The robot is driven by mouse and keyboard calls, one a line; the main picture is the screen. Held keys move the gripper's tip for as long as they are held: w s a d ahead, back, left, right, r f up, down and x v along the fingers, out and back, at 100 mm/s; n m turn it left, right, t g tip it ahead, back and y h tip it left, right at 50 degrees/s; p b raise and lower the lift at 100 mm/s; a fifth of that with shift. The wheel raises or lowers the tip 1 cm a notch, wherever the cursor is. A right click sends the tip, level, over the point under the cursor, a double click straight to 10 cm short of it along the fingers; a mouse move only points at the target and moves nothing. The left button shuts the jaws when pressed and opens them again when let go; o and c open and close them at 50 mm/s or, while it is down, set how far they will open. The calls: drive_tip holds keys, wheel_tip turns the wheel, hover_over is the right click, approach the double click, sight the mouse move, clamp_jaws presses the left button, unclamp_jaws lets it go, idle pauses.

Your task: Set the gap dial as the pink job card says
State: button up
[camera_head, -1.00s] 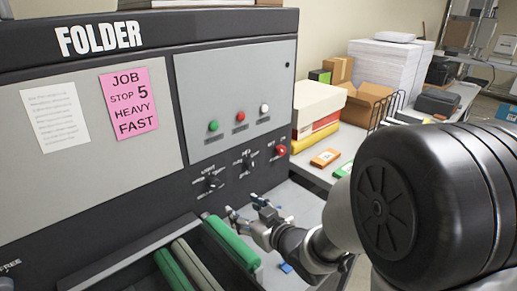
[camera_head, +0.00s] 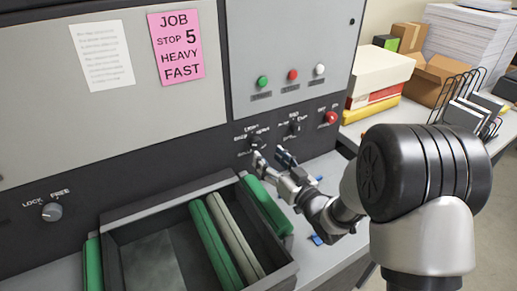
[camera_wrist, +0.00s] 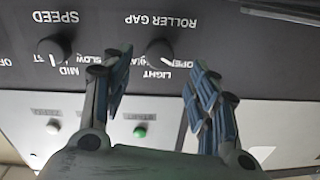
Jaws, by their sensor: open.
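The pink job card (camera_head: 178,46) on the folder panel reads JOB, STOP 5, HEAVY, FAST. The roller gap dial (camera_head: 254,140) is a dark knob low on the panel. In the wrist view, where lettering is upside down, this dial (camera_wrist: 160,50) has a white pointer and the labels OPEN and LIGHT; a third label is partly hidden by a finger. The pointer's exact setting is hard to tell. My gripper (camera_head: 270,157) is open and empty just below the dial. In the wrist view its fingers (camera_wrist: 160,77) spread to either side of the dial, apart from it.
The speed dial (camera_wrist: 55,50) sits beside the gap dial. Green, red and white buttons (camera_head: 292,75) are above, and a red knob (camera_head: 331,117) is to the right. A lock/free knob (camera_head: 52,211) is at left. The roller tray (camera_head: 180,200) lies below, left of my gripper.

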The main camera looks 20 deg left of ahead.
sight(257, 146)
drive_tip(key=b+x, duration=0.1)
drive_tip(key=x, duration=0.6)
drive_tip(key=shift+w, duration=0.1)
drive_tip(key=shift+c, duration=0.4)
drive_tip(key=c, duration=1)
